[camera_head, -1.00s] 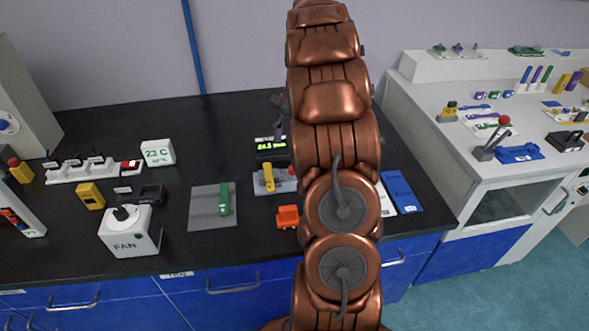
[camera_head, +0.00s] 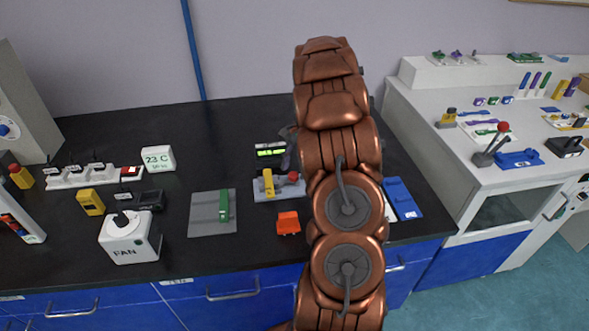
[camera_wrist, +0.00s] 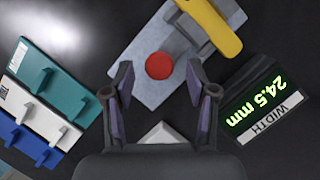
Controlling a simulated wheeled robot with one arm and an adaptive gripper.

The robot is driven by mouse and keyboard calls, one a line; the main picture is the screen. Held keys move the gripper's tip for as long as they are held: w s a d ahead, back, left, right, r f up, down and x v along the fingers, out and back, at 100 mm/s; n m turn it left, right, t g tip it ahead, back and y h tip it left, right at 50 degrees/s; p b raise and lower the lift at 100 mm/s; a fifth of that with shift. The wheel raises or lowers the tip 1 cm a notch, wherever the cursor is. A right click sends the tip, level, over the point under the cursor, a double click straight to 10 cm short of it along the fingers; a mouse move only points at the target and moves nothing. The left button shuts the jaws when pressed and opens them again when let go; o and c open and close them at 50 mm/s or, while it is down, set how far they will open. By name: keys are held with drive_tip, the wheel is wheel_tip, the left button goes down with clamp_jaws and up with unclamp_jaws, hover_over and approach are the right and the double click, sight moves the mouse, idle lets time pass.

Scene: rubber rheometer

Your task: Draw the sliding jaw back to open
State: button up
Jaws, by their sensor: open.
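The jaw device is a light grey base (camera_wrist: 150,30) with a yellow upright part (camera_wrist: 212,22) and a round red knob (camera_wrist: 159,65). In the head view the yellow part (camera_head: 268,184) and the red knob (camera_head: 293,176) sit near the table's middle, partly beside my arm. My gripper (camera_wrist: 160,84) is open and empty in the wrist view. Its two fingers point at the red knob, which shows between and slightly beyond the tips. Contact cannot be told. A width display (camera_wrist: 255,110) reads 24.5 mm, right of my gripper.
Teal, white and blue handled plates (camera_wrist: 42,105) lie left in the wrist view. In the head view, an orange block (camera_head: 288,222) lies in front of the device and a grey mat with a green piece (camera_head: 224,206) lies left.

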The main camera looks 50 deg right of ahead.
drive_tip(key=shift+s+a+f, duration=0.1)
drive_tip(key=shift+a+f, duration=0.2)
drive_tip(key=shift+f, duration=0.3)
clamp_jaws()
idle(0.4)
